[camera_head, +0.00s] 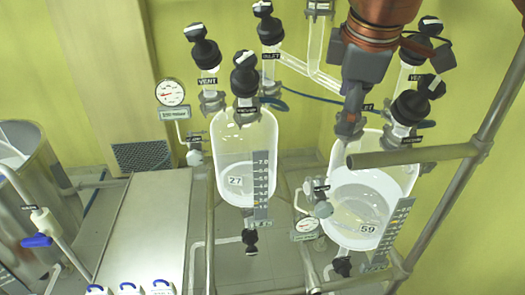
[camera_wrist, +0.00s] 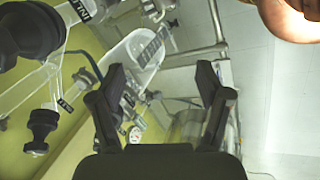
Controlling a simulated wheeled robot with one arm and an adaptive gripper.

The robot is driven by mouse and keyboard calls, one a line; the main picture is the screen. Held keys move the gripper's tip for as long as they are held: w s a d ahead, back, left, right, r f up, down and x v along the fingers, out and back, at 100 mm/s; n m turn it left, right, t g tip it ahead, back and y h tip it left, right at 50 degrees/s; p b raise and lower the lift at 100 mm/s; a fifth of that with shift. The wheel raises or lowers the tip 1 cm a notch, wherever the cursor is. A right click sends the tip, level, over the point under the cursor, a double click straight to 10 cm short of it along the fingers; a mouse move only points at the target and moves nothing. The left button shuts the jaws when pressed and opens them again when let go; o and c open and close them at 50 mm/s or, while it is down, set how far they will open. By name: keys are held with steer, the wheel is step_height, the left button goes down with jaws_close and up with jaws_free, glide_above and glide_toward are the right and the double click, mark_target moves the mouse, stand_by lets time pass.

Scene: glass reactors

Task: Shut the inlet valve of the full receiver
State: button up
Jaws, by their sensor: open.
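Two glass receivers hang on a frame in the head view. The right receiver, tagged 59 (camera_head: 342,205), looks the fuller, with pale liquid over much of its height. The left receiver, tagged 27 (camera_head: 233,150), seems to hold less. My gripper (camera_head: 349,132) is over the top of the right receiver, open and empty. It hides most of that receiver's inlet valve; only the end of a label shows beside it. In the wrist view, my open fingers (camera_wrist: 160,88) have no valve between them. A black knob (camera_wrist: 30,28) beside a label reading "INL" (camera_wrist: 84,8) is at the upper left.
The left receiver's inlet valve (camera_head: 268,28) stands at its back. Black-capped vent (camera_head: 204,48) and vacuum (camera_head: 409,107) valves crowd the tops. A metal rail (camera_head: 420,155) crosses before the right receiver. A bench (camera_head: 145,235) and steel vessel (camera_head: 45,190) are at left.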

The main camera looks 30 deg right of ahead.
steer(key=a+f+m+g, duration=0.1)
steer(key=a+f, duration=0.2)
steer(key=f, duration=0.3)
steer(key=a+f+m+y+b, duration=0.1)
steer(key=a+f, duration=0.2)
steer(key=f, duration=0.3)
steer(key=shift+w+a+f+m+g, duration=0.15)
steer(key=shift+w+f+m+g, duration=0.15)
steer(key=shift+m+g, duration=0.1)
steer(key=s+a+f+m+g, duration=0.1)
steer(key=s+a+f+m, duration=0.1)
steer(key=f, duration=0.4)
steer(key=s+a+f+m+g, duration=0.1)
steer(key=s+a+f+m, duration=0.1)
steer(key=f, duration=0.4)
steer(key=s+a+f+m+g+y, duration=0.1)
steer(key=s+a+f+m, duration=0.1)
steer(key=s+a+f, duration=0.2)
step_height(320, 180, down, 3)
steer(key=shift+s+m+g, duration=0.3)
steer(key=shift+s+m, duration=0.1)
steer(key=shift+s, duration=0.7)
